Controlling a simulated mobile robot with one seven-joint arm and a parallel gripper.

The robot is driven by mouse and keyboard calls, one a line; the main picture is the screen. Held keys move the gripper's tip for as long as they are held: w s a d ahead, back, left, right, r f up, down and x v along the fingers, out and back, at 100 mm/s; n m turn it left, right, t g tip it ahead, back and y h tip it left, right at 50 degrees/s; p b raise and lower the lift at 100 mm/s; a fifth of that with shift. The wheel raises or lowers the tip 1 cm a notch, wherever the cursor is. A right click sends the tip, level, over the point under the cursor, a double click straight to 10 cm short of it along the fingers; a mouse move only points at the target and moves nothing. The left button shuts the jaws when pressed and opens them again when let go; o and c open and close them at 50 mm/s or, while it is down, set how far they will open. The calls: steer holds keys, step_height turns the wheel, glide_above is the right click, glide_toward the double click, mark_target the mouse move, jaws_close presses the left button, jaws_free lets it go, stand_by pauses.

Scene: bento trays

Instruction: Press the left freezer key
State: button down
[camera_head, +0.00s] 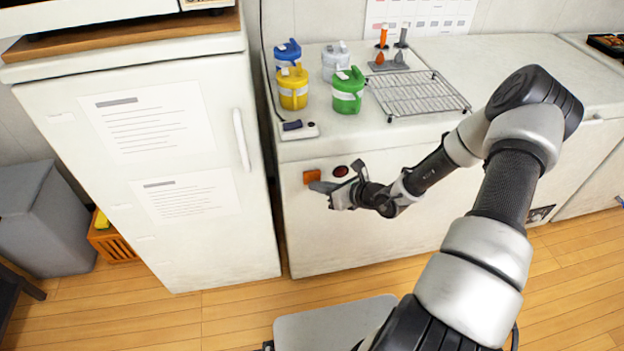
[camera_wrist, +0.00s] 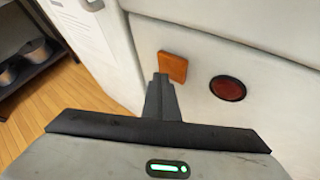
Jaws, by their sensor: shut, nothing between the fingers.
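The left freezer key is an orange square (camera_head: 311,176) on the upper front of the white freezer (camera_head: 325,235). A dark red round key (camera_head: 340,171) sits to its right. My gripper (camera_head: 318,186) is shut and empty, with its fingertips close to the lower edge of the orange key. In the wrist view, the orange key (camera_wrist: 172,67) shows just above and beyond the shut fingertips (camera_wrist: 161,77), and the round red key (camera_wrist: 228,88) is off to the right. I cannot tell whether the fingertips touch the orange key.
A white fridge (camera_head: 160,240) stands close on the left. Several coloured jars, such as a green one (camera_head: 347,92), and a wire rack (camera_head: 417,94) stand on the freezer top. A small device (camera_head: 299,130) lies near the front edge. The wooden floor (camera_head: 230,315) in front is partly clear.

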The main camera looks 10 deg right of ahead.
steer(key=shift+s, duration=0.2)
steer(key=shift+s+p, duration=0.4)
steer(key=shift+s, duration=2.6)
